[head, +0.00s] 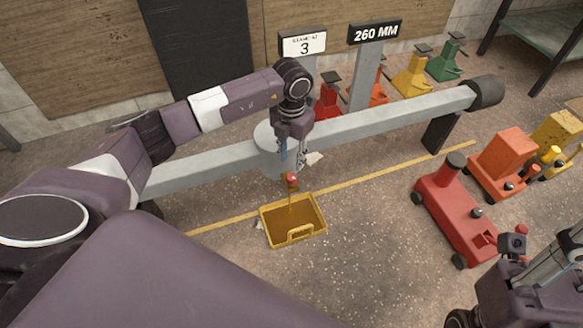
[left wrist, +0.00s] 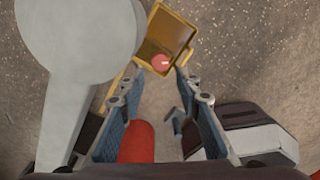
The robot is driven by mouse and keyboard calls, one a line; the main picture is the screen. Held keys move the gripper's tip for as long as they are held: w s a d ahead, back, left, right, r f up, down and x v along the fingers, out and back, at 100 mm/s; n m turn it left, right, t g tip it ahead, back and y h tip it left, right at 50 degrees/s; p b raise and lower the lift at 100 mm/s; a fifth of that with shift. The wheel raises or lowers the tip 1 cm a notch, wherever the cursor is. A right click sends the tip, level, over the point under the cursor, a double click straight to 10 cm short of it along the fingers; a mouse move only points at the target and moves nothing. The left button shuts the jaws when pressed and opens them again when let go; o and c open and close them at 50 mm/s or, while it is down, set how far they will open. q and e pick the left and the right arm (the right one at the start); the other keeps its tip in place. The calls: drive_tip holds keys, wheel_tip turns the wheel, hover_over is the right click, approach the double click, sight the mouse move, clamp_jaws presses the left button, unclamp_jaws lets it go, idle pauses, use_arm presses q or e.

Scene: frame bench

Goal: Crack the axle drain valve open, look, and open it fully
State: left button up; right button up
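The grey axle (head: 380,125) runs across the head view, with its round housing (head: 268,140) in the middle. A red knob (head: 291,178) of the drain valve shows just below the housing. A thin brown-orange streak runs from it towards a yellow tray (head: 318,203) on the floor, with brown liquid inside. In the left wrist view the red knob (left wrist: 160,62) appears over the tray (left wrist: 187,20), beyond my fingertips. My left gripper (head: 293,160) is above the knob, fingers apart and empty. My right gripper is at the lower right; its fingers are unclear.
Signs reading 3 (head: 303,44) and 260 MM (head: 375,32) stand behind the axle. Red (head: 455,215) and orange (head: 502,160) jacks stand at the right. Coloured stands (head: 411,75) are at the back. The floor right of the tray is clear.

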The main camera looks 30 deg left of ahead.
use_arm(q)
wheel_tip(320, 180, up, 4)
drive_tip(key=shift+o, duration=0.5)
idle(1.0)
